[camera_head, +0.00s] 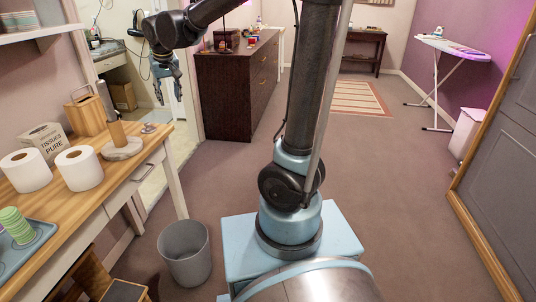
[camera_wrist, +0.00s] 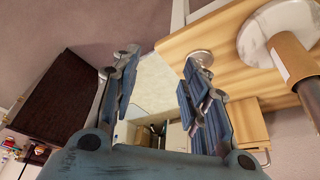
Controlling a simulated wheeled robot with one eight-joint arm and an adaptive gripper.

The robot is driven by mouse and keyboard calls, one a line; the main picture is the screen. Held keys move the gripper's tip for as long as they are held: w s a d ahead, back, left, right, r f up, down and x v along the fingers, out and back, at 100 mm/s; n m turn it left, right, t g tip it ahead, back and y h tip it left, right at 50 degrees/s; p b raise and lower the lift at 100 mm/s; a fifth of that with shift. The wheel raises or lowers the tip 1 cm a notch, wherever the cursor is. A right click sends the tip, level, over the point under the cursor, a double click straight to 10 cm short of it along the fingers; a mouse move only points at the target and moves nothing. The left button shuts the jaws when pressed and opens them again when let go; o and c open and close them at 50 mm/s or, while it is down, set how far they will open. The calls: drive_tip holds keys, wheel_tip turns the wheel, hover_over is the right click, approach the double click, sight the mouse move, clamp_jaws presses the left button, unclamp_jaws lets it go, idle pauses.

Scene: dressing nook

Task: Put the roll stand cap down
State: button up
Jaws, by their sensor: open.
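The roll stand cap looks to be the small grey disc (camera_head: 149,128) lying on the wooden table near its back right corner. It also shows in the wrist view (camera_wrist: 204,54), partly behind one finger. The roll stand (camera_head: 122,150), a pale round base with an upright brown post, stands to its left; it also shows in the wrist view (camera_wrist: 290,55). My gripper (camera_head: 169,100) is open and empty, above and a little right of the table's end. Its blue fingers also show spread in the wrist view (camera_wrist: 160,62).
Two white paper rolls (camera_head: 78,168), a tissue box (camera_head: 44,140) and a wooden box (camera_head: 86,112) stand on the table (camera_head: 130,182). A grey bin (camera_head: 185,252) is on the floor beside it. A dark dresser (camera_head: 232,95) stands behind.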

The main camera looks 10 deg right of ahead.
drive_tip(key=s+d+f+m, duration=0.15)
drive_tip(key=s+d, duration=0.25)
drive_tip(key=d, duration=0.4)
drive_tip(key=s+d+f+h, duration=0.1)
drive_tip(key=s+d+f, duration=0.15)
drive_tip(key=d, duration=0.55)
drive_tip(key=s+d+f, duration=0.1)
drive_tip(key=s+d, duration=0.4)
drive_tip(key=d, duration=0.3)
drive_tip(key=s+d+f+m+g, duration=0.1)
drive_tip(key=s+d+f, duration=0.3)
drive_tip(key=s, duration=0.3)
drive_tip(key=s+d+f+m, duration=0.1)
drive_tip(key=s+d+f, duration=0.4)
drive_tip(key=s+f, duration=0.2)
drive_tip(key=shift+s+g, duration=0.25)
drive_tip(key=shift+g, duration=0.15)
